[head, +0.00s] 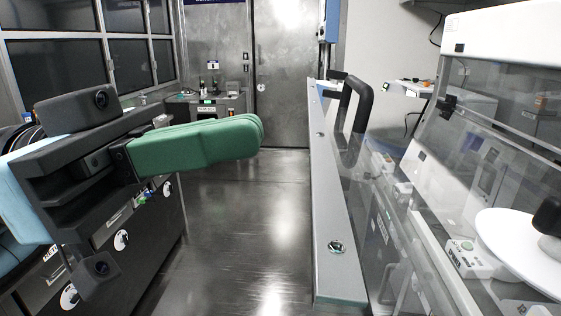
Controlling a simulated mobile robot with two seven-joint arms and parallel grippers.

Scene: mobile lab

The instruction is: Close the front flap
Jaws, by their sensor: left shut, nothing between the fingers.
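The front flap (328,220) is a clear panel with a long grey metal edge and a black handle (352,108) near its far end. It stands out from the clear-walled cabinet (500,85) on the right, and its grey edge borders the aisle. My left gripper (255,136) has green fingers, which are shut with nothing between them. It is over the aisle, left of the flap and apart from it. My right gripper is not in view.
A white round plate (505,250) and a small white device (468,258) show through the clear panels on the right. Dark drawers (115,235) line the left. The dark floor (235,235) between is clear up to a metal door (290,70).

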